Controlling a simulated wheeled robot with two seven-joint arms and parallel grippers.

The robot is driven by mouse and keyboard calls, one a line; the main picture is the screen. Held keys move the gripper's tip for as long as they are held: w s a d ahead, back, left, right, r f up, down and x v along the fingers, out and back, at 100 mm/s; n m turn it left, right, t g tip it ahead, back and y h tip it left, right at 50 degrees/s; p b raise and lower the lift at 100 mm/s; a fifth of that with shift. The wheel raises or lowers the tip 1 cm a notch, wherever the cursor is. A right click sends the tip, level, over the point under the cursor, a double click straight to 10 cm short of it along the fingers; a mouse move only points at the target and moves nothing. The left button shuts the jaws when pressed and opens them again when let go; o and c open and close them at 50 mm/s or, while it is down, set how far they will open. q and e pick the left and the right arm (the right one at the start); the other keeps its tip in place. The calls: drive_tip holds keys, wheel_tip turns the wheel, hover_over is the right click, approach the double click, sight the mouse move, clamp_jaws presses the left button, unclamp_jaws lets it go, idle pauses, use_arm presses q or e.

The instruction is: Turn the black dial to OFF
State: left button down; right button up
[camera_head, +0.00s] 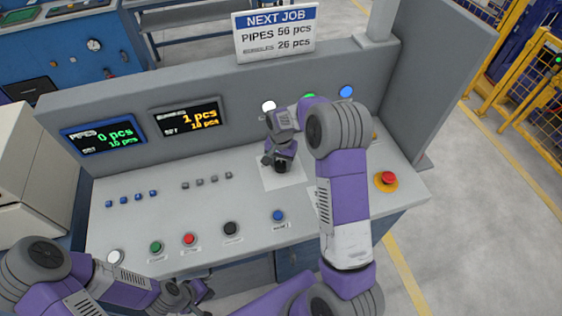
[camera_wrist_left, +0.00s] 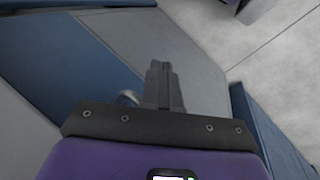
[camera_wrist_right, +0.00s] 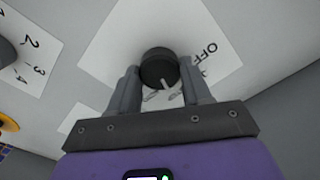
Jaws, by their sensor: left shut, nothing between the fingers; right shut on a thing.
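The black dial (camera_wrist_right: 158,66) sits on a white label plate (camera_wrist_right: 112,42) with OFF printed to its right in the right wrist view. A light pointer mark shows on the dial's side facing my wrist, not lined up with the OFF word. My right gripper (camera_wrist_right: 160,76) is shut on the dial, one finger on each side. In the head view the dial (camera_head: 282,168) is partly hidden under the right gripper (camera_head: 281,158). My left gripper (camera_head: 203,294) is low in front of the console; its fingers are shut and empty in the left wrist view (camera_wrist_left: 163,78).
The sloping grey console (camera_head: 140,222) carries several buttons, including a red one (camera_head: 189,239) and a blue one (camera_head: 278,215). A red emergency stop (camera_head: 388,178) is to the right of the dial. A numbered dial plate (camera_wrist_right: 28,52) lies left in the right wrist view.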

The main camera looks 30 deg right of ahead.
drive_tip(key=shift+n, duration=0.3)
drive_tip(key=n, duration=0.3)
drive_tip(key=shift+n, duration=0.3)
drive_tip(key=n, duration=0.3)
drive_tip(key=shift+n, duration=0.3)
drive_tip(key=n, duration=0.4)
drive_tip(key=shift+n, duration=2)
drive_tip(key=o, duration=1.1)
drive_tip(key=shift+c, duration=0.2)
